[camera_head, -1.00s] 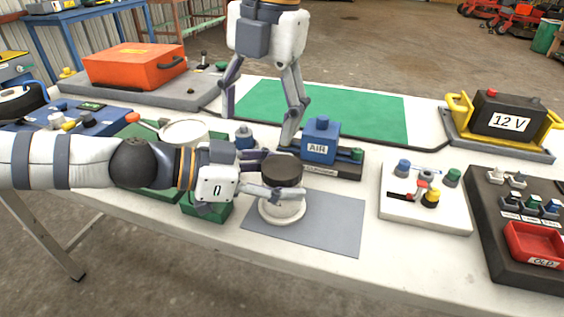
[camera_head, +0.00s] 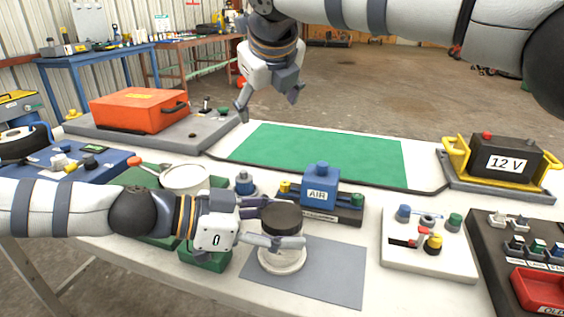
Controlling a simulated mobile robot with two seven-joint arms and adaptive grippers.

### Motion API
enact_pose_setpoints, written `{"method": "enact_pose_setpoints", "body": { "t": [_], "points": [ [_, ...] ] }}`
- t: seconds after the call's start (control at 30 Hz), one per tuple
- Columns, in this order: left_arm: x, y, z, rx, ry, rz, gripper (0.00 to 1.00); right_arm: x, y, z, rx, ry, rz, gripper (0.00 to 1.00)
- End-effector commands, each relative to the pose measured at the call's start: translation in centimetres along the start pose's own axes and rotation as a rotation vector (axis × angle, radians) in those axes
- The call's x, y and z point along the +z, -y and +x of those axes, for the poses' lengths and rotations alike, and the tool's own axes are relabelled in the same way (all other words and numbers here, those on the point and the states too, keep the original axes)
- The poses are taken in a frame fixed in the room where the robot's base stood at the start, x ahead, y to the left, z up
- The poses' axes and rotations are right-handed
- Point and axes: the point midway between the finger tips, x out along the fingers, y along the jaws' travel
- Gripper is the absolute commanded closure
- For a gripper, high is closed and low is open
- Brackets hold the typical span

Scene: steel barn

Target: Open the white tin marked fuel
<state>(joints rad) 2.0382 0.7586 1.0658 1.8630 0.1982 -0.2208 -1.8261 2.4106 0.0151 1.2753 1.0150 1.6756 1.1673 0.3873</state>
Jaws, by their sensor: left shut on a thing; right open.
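A white round tin (camera_head: 282,262) with a dark lid (camera_head: 281,217) on top stands upright on a grey mat (camera_head: 335,272) near the front edge of the table. No fuel marking can be read on it from here.
A blue AIR unit (camera_head: 319,178) stands just behind the tin. A white panel with knobs (camera_head: 427,258) lies to the right. A 12 V battery (camera_head: 500,157), an orange case (camera_head: 139,110) and a white round dish (camera_head: 186,176) stand around. The green mat (camera_head: 320,152) is clear.

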Motion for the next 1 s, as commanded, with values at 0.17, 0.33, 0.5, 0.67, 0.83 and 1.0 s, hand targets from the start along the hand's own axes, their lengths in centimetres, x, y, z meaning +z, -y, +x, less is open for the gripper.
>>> {"method": "enact_pose_setpoints", "body": {
  "t": [0.17, 0.33, 0.5, 0.67, 0.83, 1.0],
  "points": [
    [0.1, 0.0, 0.0, 0.0, 0.001, -0.001, 1.0, -8.2, -3.9, -2.1, 0.122, -0.417, 0.376, 0.29],
    [0.1, 0.0, 0.0, 0.0, 0.001, -0.001, 1.0, -11.9, -5.8, -4.7, 0.143, -0.646, 0.516, 0.29],
    [0.1, 0.0, 0.0, 0.001, 0.001, -0.001, 1.0, -13.5, -6.5, -4.2, 0.142, -0.698, 0.539, 0.29],
    [0.1, 0.0, 0.0, 0.001, 0.001, -0.001, 1.0, -15.3, -7.5, -1.6, 0.143, -0.696, 0.538, 0.29],
    [0.1, 0.0, 0.0, 0.001, 0.001, -0.001, 1.0, -16.7, -8.2, 0.3, 0.142, -0.693, 0.539, 0.29],
    [0.1, 0.0, 0.0, 0.0, 0.001, -0.001, 1.0, -17.1, -8.4, 0.9, 0.142, -0.691, 0.539, 0.29]
  ]
}}
